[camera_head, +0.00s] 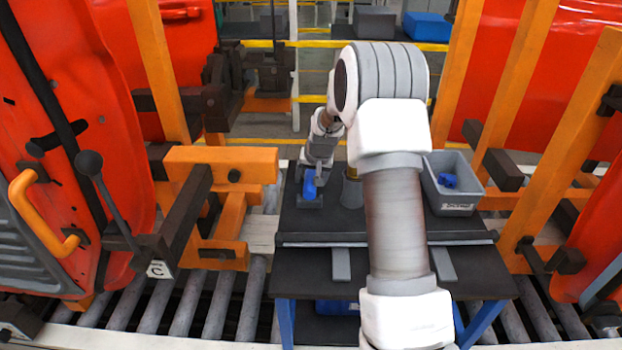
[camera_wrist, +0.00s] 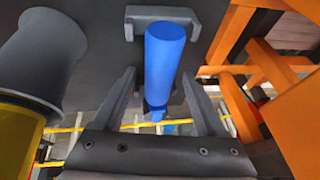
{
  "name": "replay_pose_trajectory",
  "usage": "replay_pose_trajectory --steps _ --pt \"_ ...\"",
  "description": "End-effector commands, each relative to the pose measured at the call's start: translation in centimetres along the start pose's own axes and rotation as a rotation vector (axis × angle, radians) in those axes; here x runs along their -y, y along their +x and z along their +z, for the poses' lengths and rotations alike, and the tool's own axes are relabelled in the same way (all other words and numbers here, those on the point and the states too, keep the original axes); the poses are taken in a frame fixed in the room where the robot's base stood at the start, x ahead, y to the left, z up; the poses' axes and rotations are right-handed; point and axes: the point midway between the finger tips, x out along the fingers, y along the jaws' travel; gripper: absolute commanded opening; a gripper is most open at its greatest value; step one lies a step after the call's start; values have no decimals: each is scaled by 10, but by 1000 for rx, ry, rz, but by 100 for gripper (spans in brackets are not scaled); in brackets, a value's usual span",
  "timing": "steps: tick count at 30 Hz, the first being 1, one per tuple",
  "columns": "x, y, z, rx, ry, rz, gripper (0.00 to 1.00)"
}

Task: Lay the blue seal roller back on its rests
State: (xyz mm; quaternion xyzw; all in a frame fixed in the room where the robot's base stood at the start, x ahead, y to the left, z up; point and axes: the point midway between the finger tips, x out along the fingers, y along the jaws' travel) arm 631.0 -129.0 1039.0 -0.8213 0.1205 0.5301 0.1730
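The blue seal roller (camera_head: 310,184) is at the left part of the dark table top, just beyond the table's middle. In the wrist view the roller (camera_wrist: 164,55) runs from a grey U-shaped rest (camera_wrist: 134,25) down between my fingers, its narrow end towards the palm. Whether it is seated in the rest is unclear, and the second rest cannot be made out. My gripper (camera_wrist: 158,75) is open, a finger on either side of the roller with a visible gap to each. In the head view my gripper and arm partly hide the roller.
A grey flanged cylinder with a yellow band (camera_wrist: 40,60) stands close beside the gripper; it also shows in the head view (camera_head: 352,192). A grey bin (camera_head: 455,195) holding a blue piece stands on the right of the table (camera_head: 330,222). Orange frames (camera_head: 222,160) flank the table.

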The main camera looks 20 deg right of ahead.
Motion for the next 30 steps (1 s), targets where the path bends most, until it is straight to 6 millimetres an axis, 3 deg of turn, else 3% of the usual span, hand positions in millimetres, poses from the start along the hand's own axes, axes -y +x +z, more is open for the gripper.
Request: replay_pose_trajectory --steps 13,20,30 --pt "0 -5 0 -3 0 0 74" --pt "3 -45 -3 -5 -1 -1 74" --pt "3 -117 -4 -4 0 0 74"
